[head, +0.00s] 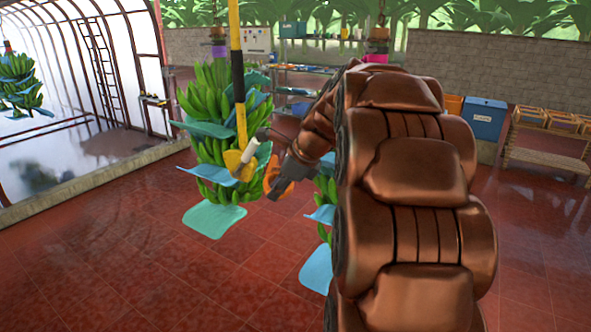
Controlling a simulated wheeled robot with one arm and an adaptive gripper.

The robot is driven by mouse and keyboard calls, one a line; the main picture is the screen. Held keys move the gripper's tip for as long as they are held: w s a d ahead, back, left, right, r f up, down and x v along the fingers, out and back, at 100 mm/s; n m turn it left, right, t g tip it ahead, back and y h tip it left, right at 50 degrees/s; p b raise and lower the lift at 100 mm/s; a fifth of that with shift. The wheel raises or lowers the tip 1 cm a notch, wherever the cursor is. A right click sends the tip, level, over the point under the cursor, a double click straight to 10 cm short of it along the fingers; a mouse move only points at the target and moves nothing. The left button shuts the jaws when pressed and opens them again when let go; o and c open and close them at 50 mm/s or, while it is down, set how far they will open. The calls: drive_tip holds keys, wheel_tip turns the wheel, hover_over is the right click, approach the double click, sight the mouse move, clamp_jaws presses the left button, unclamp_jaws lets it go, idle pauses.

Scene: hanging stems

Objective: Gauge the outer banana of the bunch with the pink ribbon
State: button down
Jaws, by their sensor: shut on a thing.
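A pink ribbon (376,58) shows at the top of a hanging stem, right of centre. Most of its bunch is hidden behind my arm; some green bananas (323,184) and blue sheets show at the arm's left edge. My gripper (267,168) is left of these, in front of another bunch (211,100) with a purple ribbon (218,50). It is shut on a tool with a white rod (257,159) and yellow-orange parts. A yellow and black pole (235,45) comes down to it; I cannot tell whether they are joined. The outer banana cannot be made out.
Blue and green sheets (214,222) stick out from the near bunch. A third bunch (20,85) hangs far left. The red tiled floor is clear at left.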

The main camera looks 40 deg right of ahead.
drive_tip(key=s+d+r+m+h, duration=0.3)
drive_tip(key=r+m, duration=0.1)
drive_tip(key=w+d+b, duration=0.1)
drive_tip(key=w+d, duration=0.2)
drive_tip(key=d, duration=0.7)
drive_tip(key=shift+d+r+b, duration=0.15)
drive_tip(key=shift+d+b, duration=0.15)
idle(0.8)
drive_tip(key=shift+s+r+p, duration=0.1)
drive_tip(key=shift+s+p, duration=0.1)
drive_tip(key=shift+p, duration=0.4)
idle(0.3)
drive_tip(key=shift+w+d+p, duration=0.2)
drive_tip(key=shift+d+p, duration=0.2)
drive_tip(key=shift+d, duration=0.3)
drive_tip(key=shift+w+d+p, duration=0.25)
drive_tip(key=shift+d+p, duration=0.2)
drive_tip(key=shift+d, duration=0.3)
drive_tip(key=shift+w+d+p, duration=0.2)
drive_tip(key=shift+d+p, duration=0.2)
drive_tip(key=shift+d, duration=0.3)
idle(1.6)
